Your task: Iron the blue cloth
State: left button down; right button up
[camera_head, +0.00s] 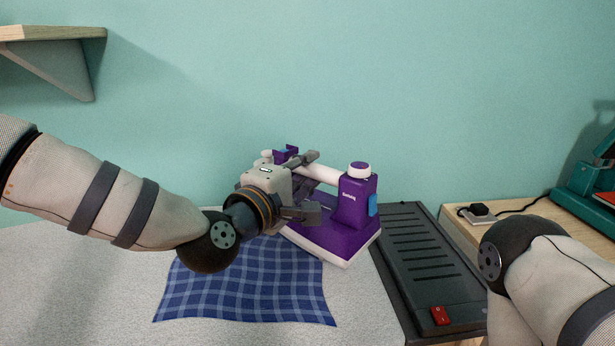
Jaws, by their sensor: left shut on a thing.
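The blue checked cloth (245,295) lies spread on the pale table, its edges slightly wavy. The purple and white iron (355,210) is over the cloth's far right part, with its white-edged base facing down. I cannot tell whether the base touches the cloth. My left gripper (303,186) comes in from the left and is shut on the iron's white handle. The gripper and wrist hide part of the iron and the cloth's far edge. My right arm shows at the lower right, but its gripper is out of view.
A dark ribbed stand (412,250) with a red switch (440,315) is right of the cloth, empty. A wooden table (530,215) beyond it bears a small dark device (477,213) and a teal machine (590,180). A shelf (50,35) juts out upper left. The table's left is clear.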

pick_arm(q)
jog(key=shift+r+p, duration=0.35)
jog(key=shift+r, duration=1.75)
